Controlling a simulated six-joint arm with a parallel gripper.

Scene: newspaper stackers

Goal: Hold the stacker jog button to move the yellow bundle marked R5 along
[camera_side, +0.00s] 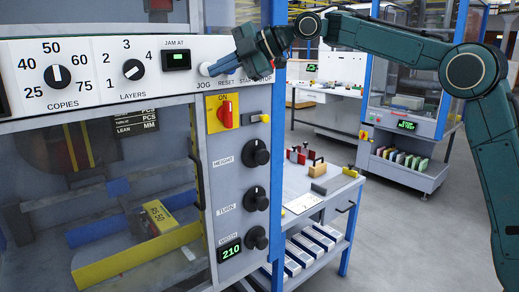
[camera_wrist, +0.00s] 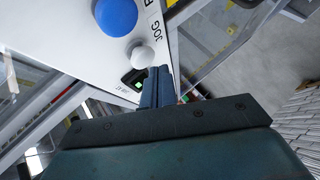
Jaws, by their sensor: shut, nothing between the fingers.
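The yellow bundle (camera_side: 160,216) lies low inside the stacker, behind the clear front, with dark lettering on its top that looks like R5. The white jog button (camera_side: 204,69) is on the stacker's control panel, above the word JOG. It also shows in the wrist view (camera_wrist: 142,56), beside a larger blue button (camera_wrist: 117,14). My gripper (camera_side: 214,69) reaches in from the right with its fingers shut and empty, tips right at the jog button. In the wrist view the fingertips (camera_wrist: 160,72) are just beside the white button; I cannot tell whether they touch it.
The panel (camera_side: 103,101) also carries copies and layers dials and a jam display. A red switch (camera_side: 225,114) and several black knobs are below. A bench (camera_side: 325,190) with small items stands right of the stacker. Another machine is behind; the floor on the right is clear.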

